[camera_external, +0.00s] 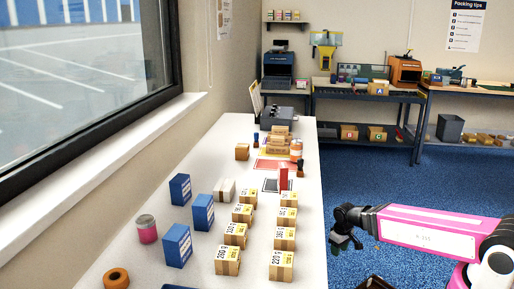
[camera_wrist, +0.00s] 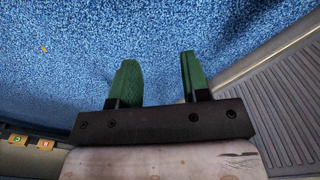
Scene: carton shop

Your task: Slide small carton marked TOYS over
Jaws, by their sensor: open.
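No marking in either view clearly reads TOYS, so I cannot tell which carton is the small one named. Two rows of cartons with white-and-yellow number labels, such as a near-left carton (camera_external: 228,261) and a near-right carton (camera_external: 281,265), stand nearer. My gripper (camera_external: 345,228) is right of the table, over the blue floor, apart from every carton. In the wrist view its green fingers (camera_wrist: 158,65) are open and empty.
A red upright item (camera_external: 283,178) stands mid-table. Back benches (camera_external: 366,93) hold machines. Open floor (camera_external: 380,180) lies right.

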